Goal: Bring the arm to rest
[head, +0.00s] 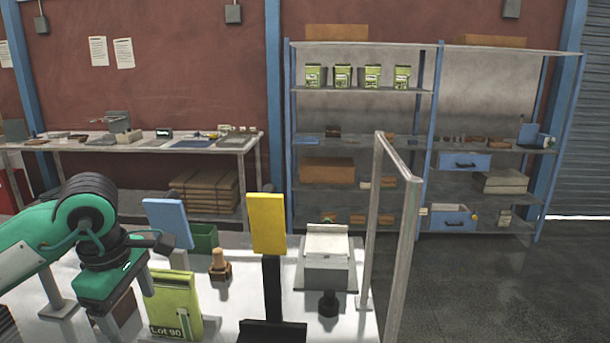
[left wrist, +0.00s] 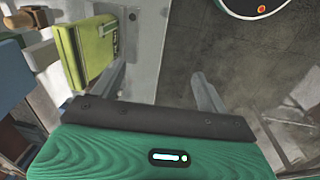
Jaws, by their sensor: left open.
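My left gripper (head: 125,303) hangs at the end of my green arm at the lower left of the head view, above the near white table. It is open, and no object shows between its fingers. In the left wrist view the two grey fingers of my left gripper (left wrist: 160,82) stand wide apart. The lime-green "Lot 90" bag (head: 178,308) stands just right of the gripper and also shows in the left wrist view (left wrist: 92,48), beside one finger. I cannot tell whether they touch. My right gripper is not in view.
The white table (head: 225,296) bears a blue panel (head: 168,220), a green box (head: 203,238), a wooden-handled tool (head: 219,264), a yellow panel on a black stand (head: 268,224) and a scale-like device (head: 327,260). A grey frame (head: 407,240) rises at its right. Open floor (head: 480,285) lies beyond.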

